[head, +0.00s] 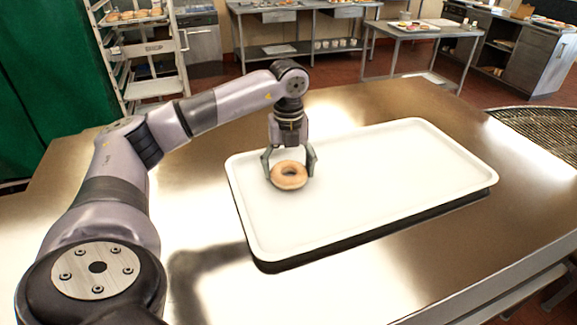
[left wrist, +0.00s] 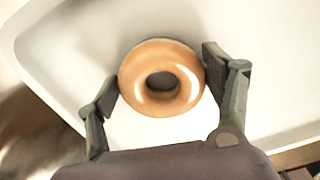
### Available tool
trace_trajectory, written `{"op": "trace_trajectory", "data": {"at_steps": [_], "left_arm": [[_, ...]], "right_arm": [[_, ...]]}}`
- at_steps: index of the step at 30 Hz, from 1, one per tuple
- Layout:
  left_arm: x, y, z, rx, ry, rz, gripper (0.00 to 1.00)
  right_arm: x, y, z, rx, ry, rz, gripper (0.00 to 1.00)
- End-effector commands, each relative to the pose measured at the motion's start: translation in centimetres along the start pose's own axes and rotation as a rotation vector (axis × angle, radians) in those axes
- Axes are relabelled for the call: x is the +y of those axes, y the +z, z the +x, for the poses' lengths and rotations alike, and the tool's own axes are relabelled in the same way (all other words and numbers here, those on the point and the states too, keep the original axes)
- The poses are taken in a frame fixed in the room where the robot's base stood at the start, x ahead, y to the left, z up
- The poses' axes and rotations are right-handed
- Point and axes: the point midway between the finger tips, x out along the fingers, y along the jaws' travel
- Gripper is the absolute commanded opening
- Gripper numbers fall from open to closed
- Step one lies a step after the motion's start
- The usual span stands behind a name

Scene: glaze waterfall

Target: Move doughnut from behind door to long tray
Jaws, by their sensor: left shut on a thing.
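A glazed ring doughnut (head: 289,175) is at the left end of the long white tray (head: 400,170), which lies on a steel table. My left gripper (head: 290,172) has its fingers on either side of the doughnut and is shut on it. The left wrist view shows the doughnut (left wrist: 161,78) between the two dark fingertips (left wrist: 161,80), with the white tray (left wrist: 75,45) beneath. I cannot tell whether the doughnut touches the tray. My right gripper is not in view. No door is clearly in view.
The tray is otherwise empty, with a raised rim. The steel table (head: 350,110) has free room around the tray. A round wire rack (head: 545,130) is at the right edge. A white wheeled rack (head: 155,87) and a green curtain-like surface (head: 50,70) stand at the back left.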

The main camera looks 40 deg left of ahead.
Motion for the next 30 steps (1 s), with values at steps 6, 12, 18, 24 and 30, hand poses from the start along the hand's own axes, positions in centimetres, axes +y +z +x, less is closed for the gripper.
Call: {"op": "trace_trajectory", "data": {"at_steps": [6, 12, 18, 24, 30], "left_arm": [[0.0, 0.0, 0.2, 0.000, 0.000, 0.000, 0.86], [0.0, 0.0, 0.1, 0.000, 0.000, 0.000, 0.95], [0.0, 0.0, 0.1, 0.000, 0.000, 0.000, 0.95], [-0.1, 0.1, -0.8, -0.002, -0.004, 0.000, 0.95], [-0.2, 0.0, -4.7, -0.003, -0.009, 0.002, 0.95]], "right_arm": [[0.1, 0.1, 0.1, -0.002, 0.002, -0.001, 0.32], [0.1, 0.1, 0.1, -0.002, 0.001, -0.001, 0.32], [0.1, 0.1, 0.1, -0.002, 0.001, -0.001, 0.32], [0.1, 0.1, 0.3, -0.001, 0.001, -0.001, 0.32], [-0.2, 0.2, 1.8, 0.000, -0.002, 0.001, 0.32]]}}
